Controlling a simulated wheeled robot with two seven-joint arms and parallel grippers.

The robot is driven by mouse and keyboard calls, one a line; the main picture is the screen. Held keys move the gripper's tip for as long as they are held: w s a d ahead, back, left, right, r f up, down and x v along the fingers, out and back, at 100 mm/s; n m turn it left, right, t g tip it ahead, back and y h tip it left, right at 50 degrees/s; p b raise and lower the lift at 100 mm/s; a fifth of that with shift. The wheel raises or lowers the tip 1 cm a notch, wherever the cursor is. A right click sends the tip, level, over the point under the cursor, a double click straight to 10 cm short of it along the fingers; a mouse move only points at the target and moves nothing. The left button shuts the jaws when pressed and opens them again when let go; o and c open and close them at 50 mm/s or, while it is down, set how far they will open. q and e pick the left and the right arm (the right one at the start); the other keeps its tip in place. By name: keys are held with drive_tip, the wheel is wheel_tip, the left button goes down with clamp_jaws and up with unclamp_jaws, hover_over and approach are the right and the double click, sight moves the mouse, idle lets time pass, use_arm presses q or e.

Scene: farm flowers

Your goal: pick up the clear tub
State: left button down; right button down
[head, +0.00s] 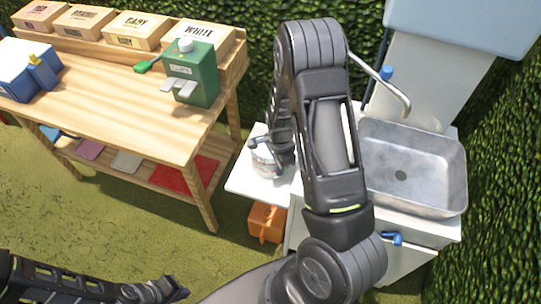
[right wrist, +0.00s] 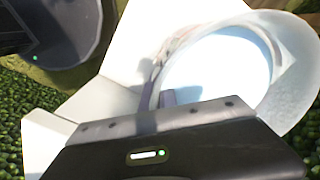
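The clear tub (head: 262,161) stands on the white side shelf, left of the sink. In the right wrist view the tub (right wrist: 280,60) fills the upper right, with a pale round opening and a translucent wall. My right gripper (head: 281,158) is down at the tub's right side, close against it. Its dark body (right wrist: 180,145) spans the bottom of the wrist view. Its fingers are mostly hidden, and I cannot tell whether they grip the tub. My left gripper (head: 165,291) is low at the bottom left, away from the tub; its finger opening is unclear.
The white shelf (head: 245,182) joins a sink unit with a metal basin (head: 405,178) and faucet (head: 395,90). A wooden table (head: 120,120) at left holds a green dispenser (head: 192,75), a blue box (head: 22,70) and labelled seed boxes. An orange box (head: 266,222) sits below the shelf.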

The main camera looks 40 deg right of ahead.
drive_tip(key=shift+s, duration=0.15)
idle(0.4)
wheel_tip(320, 180, up, 10)
idle(0.5)
drive_tip(key=shift+w, duration=0.2)
idle(0.4)
